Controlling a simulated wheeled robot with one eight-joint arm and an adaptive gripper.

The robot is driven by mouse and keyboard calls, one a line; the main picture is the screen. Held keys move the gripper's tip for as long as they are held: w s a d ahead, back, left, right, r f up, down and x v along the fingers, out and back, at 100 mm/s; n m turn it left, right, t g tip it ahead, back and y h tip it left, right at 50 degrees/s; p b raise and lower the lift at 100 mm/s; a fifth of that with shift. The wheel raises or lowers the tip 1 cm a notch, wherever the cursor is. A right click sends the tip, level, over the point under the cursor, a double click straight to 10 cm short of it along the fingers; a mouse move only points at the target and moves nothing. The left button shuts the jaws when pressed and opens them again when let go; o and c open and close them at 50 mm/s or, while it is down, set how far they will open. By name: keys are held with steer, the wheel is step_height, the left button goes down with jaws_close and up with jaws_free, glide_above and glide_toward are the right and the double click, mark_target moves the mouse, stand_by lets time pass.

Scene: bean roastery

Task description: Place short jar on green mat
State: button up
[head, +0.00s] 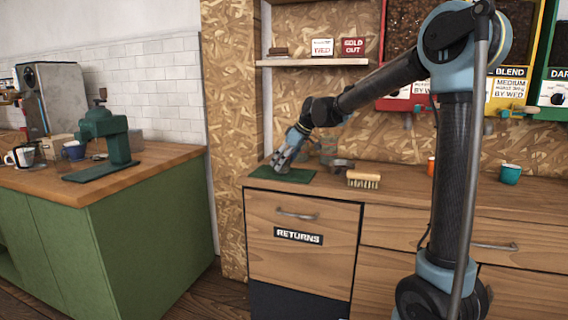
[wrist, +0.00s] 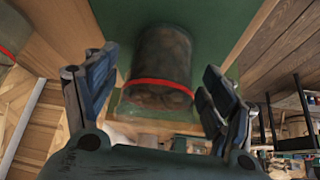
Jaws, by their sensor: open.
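The green mat (head: 298,176) lies on the wooden counter at its left end. My gripper (head: 282,166) reaches down over the mat in the head view. In the wrist view a jar with dark contents and a red band (wrist: 162,62) is against the green mat (wrist: 222,25). My gripper (wrist: 150,95) is open, with one finger on either side of the jar and visible gaps beside it. In the head view my fingers largely hide this jar.
Another jar with a red band shows at the left edge of the wrist view (wrist: 10,38). A glass jar (head: 327,148) stands behind the mat. A wooden brush (head: 363,180) lies to its right, and a teal cup (head: 510,174) stands farther right. A shelf (head: 313,62) hangs above.

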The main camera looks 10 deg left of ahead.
steer(key=shift+r, duration=0.1)
steer(key=v, duration=1.2)
